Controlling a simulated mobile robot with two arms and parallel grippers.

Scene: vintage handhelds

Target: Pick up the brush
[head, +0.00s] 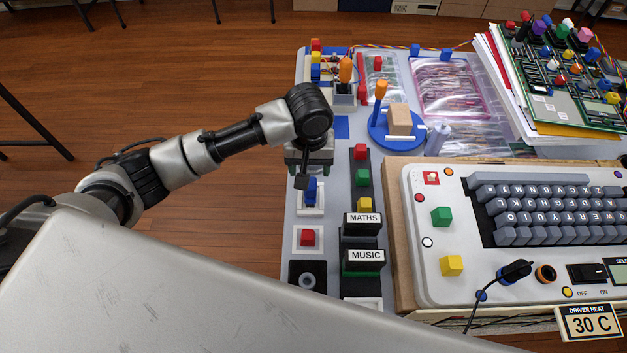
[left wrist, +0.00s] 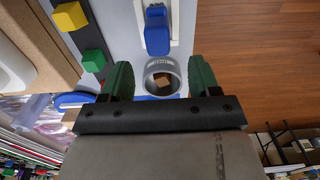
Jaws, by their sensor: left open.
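I cannot pick out the brush for certain in either view. My left gripper (head: 304,172) points down over the left side of the grey work surface (head: 333,215), just behind a blue switch (head: 311,190) on a white plate. In the left wrist view its two green fingers (left wrist: 160,82) are apart. Between them shows a grey ring-shaped holder (left wrist: 150,70) with a small tan piece (left wrist: 165,82) inside; whether this belongs to a brush I cannot tell. The fingers do not visibly grip it. In the head view my left arm and gripper hide this spot.
A blue disc (head: 377,130) with a tan block (head: 399,119) and an orange-handled lever (head: 380,90) stand behind. A strip of coloured buttons (head: 361,178) with MATHS and MUSIC labels runs to the right. A large keyboard unit (head: 440,270) fills the right. Wooden floor lies left.

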